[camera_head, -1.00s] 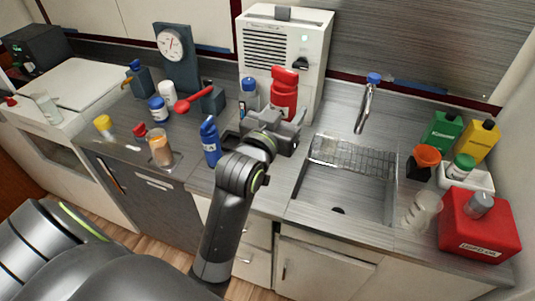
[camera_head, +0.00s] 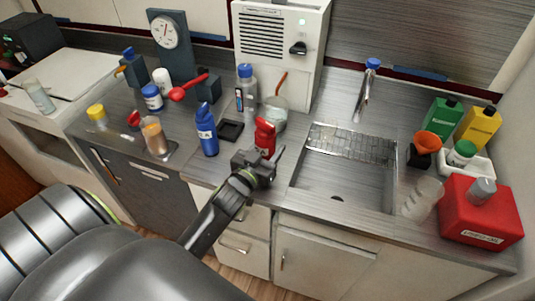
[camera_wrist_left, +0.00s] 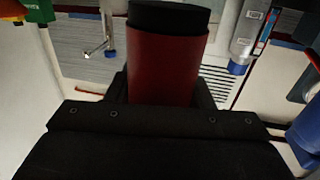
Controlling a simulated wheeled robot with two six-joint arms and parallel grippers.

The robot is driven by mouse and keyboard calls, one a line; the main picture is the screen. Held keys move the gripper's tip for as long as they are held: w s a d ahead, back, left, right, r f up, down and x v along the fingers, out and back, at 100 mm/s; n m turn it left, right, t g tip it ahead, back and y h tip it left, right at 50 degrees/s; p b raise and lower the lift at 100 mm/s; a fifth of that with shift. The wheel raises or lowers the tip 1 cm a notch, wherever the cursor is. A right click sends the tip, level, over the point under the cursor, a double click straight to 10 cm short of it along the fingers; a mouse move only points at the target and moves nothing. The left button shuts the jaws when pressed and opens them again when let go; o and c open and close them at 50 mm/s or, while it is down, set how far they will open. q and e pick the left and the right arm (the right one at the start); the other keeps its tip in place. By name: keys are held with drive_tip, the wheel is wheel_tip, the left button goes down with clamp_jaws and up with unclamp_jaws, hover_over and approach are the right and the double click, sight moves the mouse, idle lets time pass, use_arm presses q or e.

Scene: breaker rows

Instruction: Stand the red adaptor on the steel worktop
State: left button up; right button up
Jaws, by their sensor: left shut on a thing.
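The red adaptor (camera_head: 264,136) is a red bottle-like piece with white lettering. My left gripper (camera_head: 254,165) is shut on its lower part, near the front edge of the steel worktop (camera_head: 355,228), left of the sink. It looks roughly upright in the head view. Whether its base touches the worktop is hidden by the gripper. In the left wrist view the adaptor (camera_wrist_left: 165,65) is a red cylinder with a black end between my fingers. My right gripper is not in view.
A blue bottle (camera_head: 207,130) and a dark square pad (camera_head: 230,131) are just left of the adaptor. A clear pot (camera_head: 274,113) and a clear blue-capped bottle (camera_head: 247,87) stand behind it. The sink (camera_head: 345,185) opens to the right, with a red can (camera_head: 480,213) beyond it.

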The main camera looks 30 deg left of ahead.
use_arm(q)
drive_tip(key=shift+f+b, duration=0.35)
drive_tip(key=shift+f, duration=0.85)
drive_tip(key=shift+f, duration=0.2)
drive_tip(key=o, duration=1.3)
drive_tip(key=shift+r, duration=0.15)
drive_tip(key=shift+s, duration=0.1)
drive_tip(key=s, duration=0.8)
drive_tip(key=s+d, duration=0.1)
drive_tip(key=s, duration=0.2)
drive_tip(key=shift+s, duration=0.4)
